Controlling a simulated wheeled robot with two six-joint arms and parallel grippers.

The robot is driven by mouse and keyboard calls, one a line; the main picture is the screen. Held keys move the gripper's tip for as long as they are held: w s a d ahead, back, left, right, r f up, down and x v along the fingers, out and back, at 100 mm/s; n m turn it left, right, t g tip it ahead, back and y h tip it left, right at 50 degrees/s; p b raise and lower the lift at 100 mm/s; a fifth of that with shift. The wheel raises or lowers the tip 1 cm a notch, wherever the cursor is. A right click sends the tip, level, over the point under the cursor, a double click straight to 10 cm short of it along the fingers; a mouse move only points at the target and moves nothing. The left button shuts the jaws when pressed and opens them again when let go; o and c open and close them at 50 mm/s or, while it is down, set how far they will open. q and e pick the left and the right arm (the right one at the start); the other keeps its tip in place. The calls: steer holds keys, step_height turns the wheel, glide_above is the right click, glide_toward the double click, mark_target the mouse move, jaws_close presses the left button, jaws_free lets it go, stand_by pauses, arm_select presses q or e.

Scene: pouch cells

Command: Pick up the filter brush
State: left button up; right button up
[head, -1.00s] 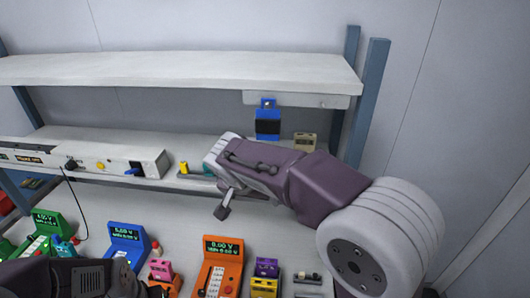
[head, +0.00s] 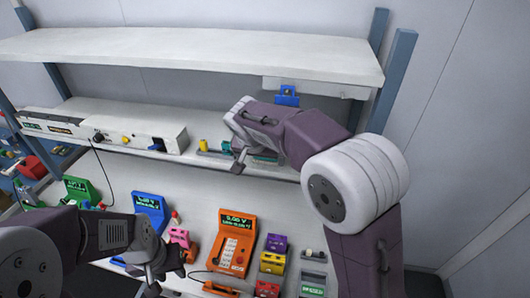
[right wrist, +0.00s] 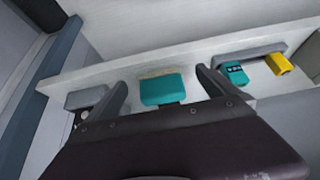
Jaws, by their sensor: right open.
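A teal block with a tan strip along its top edge, which looks like the filter brush (right wrist: 163,91), lies on the narrow middle shelf. In the right wrist view it shows between the two fingers of my right gripper (right wrist: 161,78), with room on both sides. In the head view only a teal sliver of it (head: 265,158) shows beside my right gripper (head: 243,158), whose wrist hides most of it. My right gripper is open and empty. My left gripper (head: 168,272) is low over the bench near the orange meter; its finger gap is unclear.
A teal piece (right wrist: 235,73) and a yellow piece (right wrist: 279,64) sit on a grey holder along the same shelf. A white upper shelf (head: 190,58) overhangs it. The bench below carries an orange meter (head: 237,240), a blue meter (head: 150,210) and several small coloured blocks.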

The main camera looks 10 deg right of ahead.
steer(key=w, duration=0.1)
steer(key=w+d+p, duration=0.1)
steer(key=w, duration=0.1)
steer(key=shift+w+d+r+p, duration=0.1)
steer(key=shift+d+r+p, duration=0.1)
steer(key=shift+d+p, duration=0.15)
steer(key=shift+w+d+f+p, duration=0.25)
steer(key=shift+w+f, duration=0.15)
steer(key=shift+w, duration=0.1)
steer(key=shift+w+d+f+p, duration=0.1)
steer(key=shift+w+d+f, duration=0.2)
steer(key=shift+w, duration=0.2)
steer(key=shift+a+f, duration=0.1)
steer(key=shift+f, duration=0.1)
steer(key=shift+s+a+r, duration=0.1)
steer(key=shift+s+a, duration=0.05)
steer(key=shift+s, duration=0.05)
steer(key=shift+c, duration=0.9)
steer(key=c, duration=1.3)
steer(key=shift+r+b, duration=0.15)
steer(key=shift+b, duration=0.5)
steer(key=s+a+b, duration=0.3)
steer(key=s, duration=0.5)
steer(key=s+a+b, duration=0.3)
steer(key=s+a, duration=0.1)
steer(key=s, duration=0.4)
steer(key=shift+s+r, duration=0.15)
steer(key=shift+s, duration=0.1)
